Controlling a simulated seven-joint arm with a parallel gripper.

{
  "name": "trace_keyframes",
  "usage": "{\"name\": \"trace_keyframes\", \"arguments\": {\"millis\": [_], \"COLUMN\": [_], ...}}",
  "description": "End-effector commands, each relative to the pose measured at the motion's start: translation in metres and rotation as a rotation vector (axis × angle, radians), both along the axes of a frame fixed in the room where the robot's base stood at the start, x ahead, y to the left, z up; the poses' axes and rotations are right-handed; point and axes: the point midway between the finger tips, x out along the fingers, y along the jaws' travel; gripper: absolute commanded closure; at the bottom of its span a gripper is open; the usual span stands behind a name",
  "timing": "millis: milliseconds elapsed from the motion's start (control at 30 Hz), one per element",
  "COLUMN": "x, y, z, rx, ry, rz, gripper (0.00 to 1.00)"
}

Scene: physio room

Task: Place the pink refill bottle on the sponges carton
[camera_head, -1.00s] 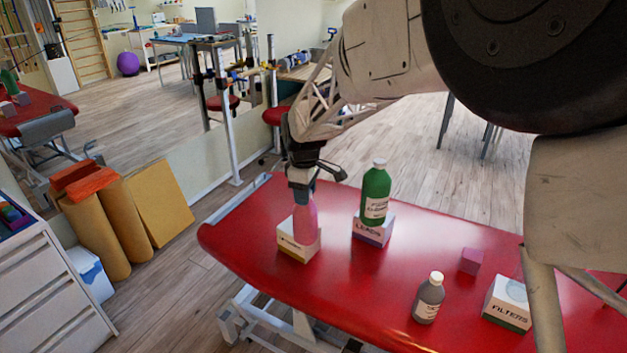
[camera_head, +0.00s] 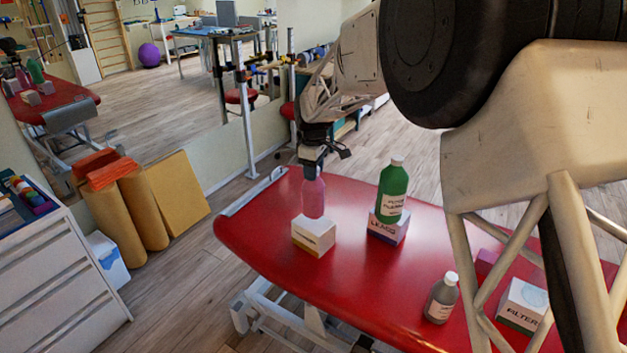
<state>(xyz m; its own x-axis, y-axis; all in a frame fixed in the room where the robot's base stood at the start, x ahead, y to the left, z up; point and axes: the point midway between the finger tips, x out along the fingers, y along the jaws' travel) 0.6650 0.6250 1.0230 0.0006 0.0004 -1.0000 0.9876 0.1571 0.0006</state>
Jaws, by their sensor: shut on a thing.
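The pink refill bottle (camera_head: 313,199) is upright in my gripper (camera_head: 312,172), which is shut on its top. Its base appears in front of the back part of a white carton's top. It looks slightly raised, but I cannot tell how large any gap is. That white carton (camera_head: 314,238) has a yellow lower band and stands near the left end of the red table. Its label is too small to read surely; the other cartons read differently, so it may be the sponges carton.
A green bottle (camera_head: 393,190) stands on the LEADS carton (camera_head: 387,229), just right of the pink bottle. A grey bottle (camera_head: 441,298), a FILTERS carton (camera_head: 522,306) and a partly hidden purple block (camera_head: 486,262) are further right on the red table (camera_head: 345,275).

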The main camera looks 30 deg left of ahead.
Motion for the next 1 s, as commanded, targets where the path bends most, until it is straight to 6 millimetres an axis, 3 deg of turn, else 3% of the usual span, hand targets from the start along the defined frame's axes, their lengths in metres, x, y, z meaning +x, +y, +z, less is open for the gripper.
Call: {"name": "trace_keyframes", "arguments": {"millis": [367, 700, 1000], "x": [0.0, 0.0, 0.0], "y": [0.0, 0.0, 0.0], "z": [-0.001, -0.031, -0.034], "rx": [0.0, 0.0, 0.0], "ry": [0.0, 0.001, -0.001], "rz": [0.0, 0.0, 0.0], "gripper": [1.0, 1.0, 1.0]}}
